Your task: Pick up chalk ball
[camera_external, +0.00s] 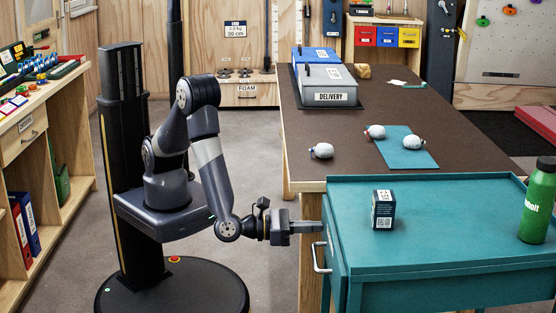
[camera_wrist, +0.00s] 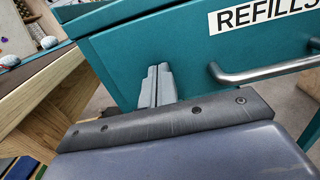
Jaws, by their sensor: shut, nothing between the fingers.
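Small pale balls also show at the upper left of the wrist view (camera_wrist: 48,42). My gripper (camera_external: 316,227) is low at the left side of the teal cart, below its top and well away from the balls. Its fingers (camera_wrist: 157,84) are shut and empty, pointing at the cart's drawer front. Whether they touch it cannot be told.
The teal cart (camera_external: 450,250) bears a dark box (camera_external: 383,210) and a green bottle (camera_external: 538,200). Its drawer has a metal handle (camera_wrist: 265,70) and a REFILLS label (camera_wrist: 265,15). A grey DELIVERY bin (camera_external: 325,88) stands at the table's back left. The table's middle is mostly clear.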

